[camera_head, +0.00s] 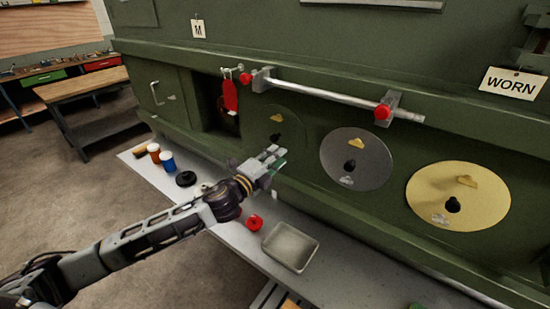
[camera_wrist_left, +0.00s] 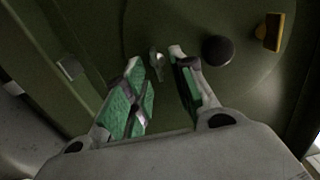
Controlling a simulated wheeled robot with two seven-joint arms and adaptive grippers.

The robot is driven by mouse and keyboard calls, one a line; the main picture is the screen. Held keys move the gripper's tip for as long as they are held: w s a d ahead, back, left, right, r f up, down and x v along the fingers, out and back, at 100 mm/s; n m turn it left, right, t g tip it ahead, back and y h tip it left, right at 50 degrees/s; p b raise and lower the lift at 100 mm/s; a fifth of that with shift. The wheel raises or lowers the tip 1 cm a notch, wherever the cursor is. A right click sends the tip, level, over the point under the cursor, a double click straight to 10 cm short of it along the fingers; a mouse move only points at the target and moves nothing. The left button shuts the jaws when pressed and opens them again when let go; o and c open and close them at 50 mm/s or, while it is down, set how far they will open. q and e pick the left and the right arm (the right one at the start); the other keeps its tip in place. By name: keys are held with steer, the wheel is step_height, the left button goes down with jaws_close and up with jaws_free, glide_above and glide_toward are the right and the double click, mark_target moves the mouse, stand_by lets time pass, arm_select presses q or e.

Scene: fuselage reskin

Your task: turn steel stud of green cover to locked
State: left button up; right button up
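The green cover (camera_head: 262,125) is a round disc on the green fuselage side, with a yellow tab (camera_head: 276,118) and a dark knob. It fills much of the left wrist view (camera_wrist_left: 190,25), where its black knob (camera_wrist_left: 217,50) and yellow tab (camera_wrist_left: 270,32) show. The steel stud (camera_wrist_left: 157,62) is a small metal piece on the cover; my gripper hides it in the head view. My left gripper (camera_head: 277,155) is at the cover's lower part. Its green-padded fingers (camera_wrist_left: 160,72) are apart, with the stud in the gap near the tips. I cannot tell whether they touch it. My right gripper is out of view.
A grey cover (camera_head: 350,170) and a yellow cover (camera_head: 465,200) sit to the right. A rail (camera_head: 325,94) with red knobs runs above. The shelf below holds a metal tray (camera_head: 290,246), a red part (camera_head: 255,222), a black ring (camera_head: 186,179) and small bottles (camera_head: 167,161).

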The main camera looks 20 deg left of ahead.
arm_select(q)
steer(key=shift+s+a, duration=0.1)
steer(key=v, duration=1.1)
steer(key=shift+s, duration=0.35)
stand_by(1.3)
steer(key=shift+a+r, duration=0.1)
stand_by(0.5)
